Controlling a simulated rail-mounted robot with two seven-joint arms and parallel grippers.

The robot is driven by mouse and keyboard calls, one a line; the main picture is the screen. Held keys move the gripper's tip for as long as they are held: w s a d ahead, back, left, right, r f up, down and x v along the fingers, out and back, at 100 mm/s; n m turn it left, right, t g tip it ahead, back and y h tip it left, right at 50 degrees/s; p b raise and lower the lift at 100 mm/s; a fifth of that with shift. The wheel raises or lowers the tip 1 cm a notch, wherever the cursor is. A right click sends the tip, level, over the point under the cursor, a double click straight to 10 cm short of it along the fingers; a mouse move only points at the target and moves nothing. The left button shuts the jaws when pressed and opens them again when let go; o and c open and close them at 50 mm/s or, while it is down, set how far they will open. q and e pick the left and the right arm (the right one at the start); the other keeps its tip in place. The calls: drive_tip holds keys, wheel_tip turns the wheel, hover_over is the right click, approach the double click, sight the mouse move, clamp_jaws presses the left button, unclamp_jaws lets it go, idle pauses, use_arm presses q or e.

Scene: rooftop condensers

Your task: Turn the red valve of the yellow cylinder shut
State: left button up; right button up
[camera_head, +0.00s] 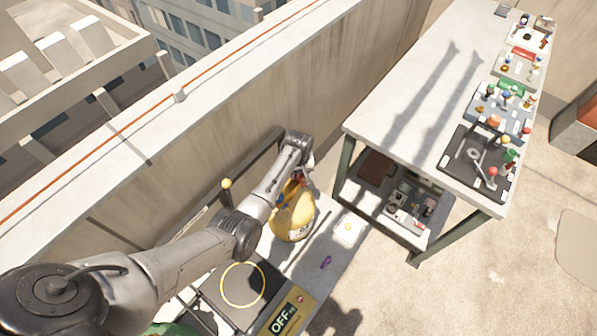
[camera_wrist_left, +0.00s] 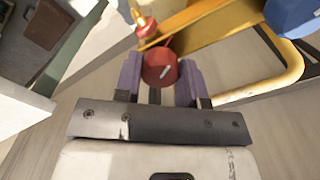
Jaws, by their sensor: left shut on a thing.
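The yellow cylinder (camera_head: 291,214) stands on the low platform, with my left arm reaching over its top. In the left wrist view, its red valve (camera_wrist_left: 159,68) is a round knob with a white mark, lying between the purple fingers of my left gripper (camera_wrist_left: 160,80). The gripper is shut on it, one finger on each side. A curved yellow bar (camera_wrist_left: 285,82) is close by on the right. In the head view my left gripper (camera_head: 304,174) is at the cylinder's top and mostly hides the valve there. My right gripper is not in view.
A dark plate with a yellow ring (camera_head: 265,285) and an OFF sign (camera_head: 281,319) are in front of the cylinder. A small purple item (camera_head: 326,262) lies nearby. A workbench (camera_head: 405,75) with several fixture boards stands right, a parapet wall (camera_head: 225,115) behind.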

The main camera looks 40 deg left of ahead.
use_arm(q)
drive_tip(key=shift+r+m+p, duration=0.2)
drive_tip(key=shift+m+p, duration=0.75)
drive_tip(key=shift+m, duration=0.25)
drive_tip(key=shift+m+p, duration=0.55)
drive_tip(key=shift+m, duration=0.25)
drive_tip(key=m+p, duration=0.1)
drive_tip(key=m, duration=0.1)
drive_tip(key=shift+m, duration=0.4)
drive_tip(key=m+p, duration=0.1)
drive_tip(key=m, duration=0.2)
drive_tip(key=shift+f+m, duration=0.15)
drive_tip(key=shift+m, duration=0.15)
drive_tip(key=m, duration=0.3)
drive_tip(key=shift+m+p, duration=0.3)
drive_tip(key=shift+p, duration=0.05)
drive_tip(key=m, duration=0.3)
drive_tip(key=shift+m, duration=0.3)
drive_tip(key=m, duration=0.3)
drive_tip(key=shift+f+m, duration=0.1)
drive_tip(key=shift+m, duration=1.7)
